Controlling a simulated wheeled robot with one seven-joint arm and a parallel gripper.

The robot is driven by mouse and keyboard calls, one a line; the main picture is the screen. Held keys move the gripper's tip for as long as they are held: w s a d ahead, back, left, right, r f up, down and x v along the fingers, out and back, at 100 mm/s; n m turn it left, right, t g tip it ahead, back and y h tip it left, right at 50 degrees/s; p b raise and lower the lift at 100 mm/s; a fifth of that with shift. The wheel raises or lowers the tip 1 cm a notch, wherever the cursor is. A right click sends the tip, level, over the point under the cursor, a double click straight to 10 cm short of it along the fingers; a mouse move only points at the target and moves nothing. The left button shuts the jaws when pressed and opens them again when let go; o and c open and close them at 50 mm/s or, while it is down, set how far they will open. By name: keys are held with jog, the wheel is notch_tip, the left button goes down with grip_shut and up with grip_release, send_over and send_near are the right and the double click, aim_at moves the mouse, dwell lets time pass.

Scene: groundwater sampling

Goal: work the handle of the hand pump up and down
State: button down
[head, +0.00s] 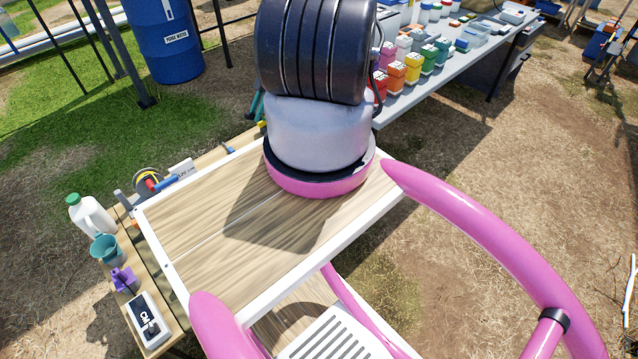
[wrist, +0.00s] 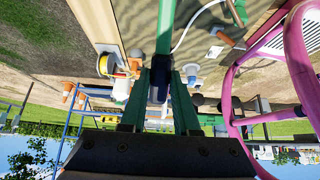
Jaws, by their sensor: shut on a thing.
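In the wrist view my gripper (wrist: 160,87) points away from the camera, its two green fingers closed on the dark grip (wrist: 160,72) of the hand pump's handle. The handle's green bar (wrist: 166,28) runs from the grip to the top edge of the picture. The fingers cover part of the grip. In the head view my arm hides the gripper, and a small green piece (head: 257,106), perhaps part of the pump, shows beside it. The pump's body cannot be made out clearly.
A wooden bench (head: 172,352) at the left holds a white jug (head: 92,216), a teal cup (head: 105,248) and a meter (head: 149,322). A long table (head: 445,70) with colored bottles stands behind my arm. A blue drum (head: 165,40) stands at back left. Bare ground lies right.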

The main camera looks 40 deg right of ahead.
jog(key=a+f+h, duration=0.4)
jog(key=f+h, duration=0.3)
jog(key=f, duration=0.1)
jog(key=shift+a+f, duration=0.2)
jog(key=shift+a, duration=0.2)
jog(key=shift+s, duration=0.1)
jog(key=c, duration=0.6)
grip_release()
jog(key=shift+a, duration=0.1)
jog(key=shift+o, duration=0.2)
notch_tip(320, 180, up, 11)
jog(key=shift+f, duration=0.1)
